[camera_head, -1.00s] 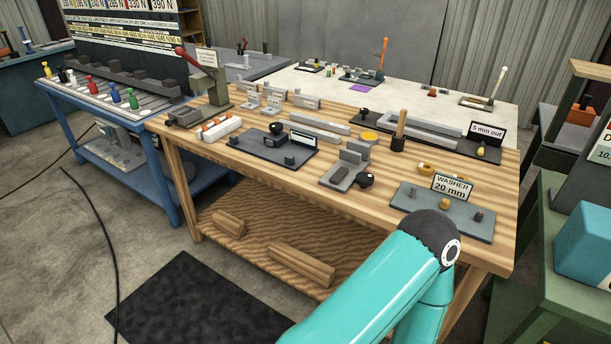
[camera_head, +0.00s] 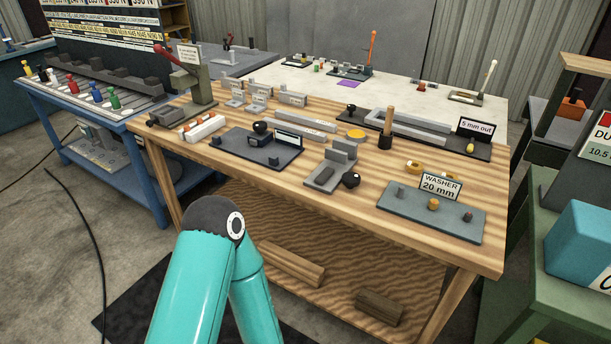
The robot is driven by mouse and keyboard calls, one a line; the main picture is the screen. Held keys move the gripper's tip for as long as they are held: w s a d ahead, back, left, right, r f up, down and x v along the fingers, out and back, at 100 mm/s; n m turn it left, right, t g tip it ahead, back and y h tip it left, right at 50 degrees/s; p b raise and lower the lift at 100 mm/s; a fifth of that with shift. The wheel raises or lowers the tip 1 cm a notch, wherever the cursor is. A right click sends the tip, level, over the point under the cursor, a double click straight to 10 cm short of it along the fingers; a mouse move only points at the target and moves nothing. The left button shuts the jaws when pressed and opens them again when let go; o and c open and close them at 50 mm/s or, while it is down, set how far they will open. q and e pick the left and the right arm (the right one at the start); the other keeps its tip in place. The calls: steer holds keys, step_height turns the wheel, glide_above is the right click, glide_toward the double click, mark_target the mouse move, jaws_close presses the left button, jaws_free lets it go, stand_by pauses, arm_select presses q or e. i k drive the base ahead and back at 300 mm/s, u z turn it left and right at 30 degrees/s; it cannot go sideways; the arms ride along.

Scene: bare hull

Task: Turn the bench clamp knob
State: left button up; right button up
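The bench clamp (camera_head: 328,178) appears to be the small grey fixture near the middle of the wooden bench's front. It has a flat base and upright grey jaws. A round black knob (camera_head: 351,180) sits at its right front side and is in clear view. One of my teal arms shows at the bottom left, bent at its dark elbow, in front of the bench. I cannot tell which arm it is. Neither gripper is in view, and nothing of mine touches the clamp or its knob.
On the wooden bench (camera_head: 300,205), a dark plate with a black ball knob (camera_head: 262,127) stands left of the clamp. An upright wooden handle (camera_head: 388,122) stands behind it. A washer plate (camera_head: 415,212) lies to its right. The bench's front edge below the clamp is clear.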

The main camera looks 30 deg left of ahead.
mark_target(351, 179)
steer(key=z, duration=0.45)
steer(key=i, duration=0.15)
steer(key=u, duration=2.35)
steer(key=k, duration=1.1)
steer(key=u, duration=1.35)
steer(key=i, duration=0.15)
steer(key=z, duration=1.25)
steer(key=i, duration=1.25)
steer(key=z, duration=0.9)
steer(key=i, duration=0.85)
steer(key=z, duration=0.2)
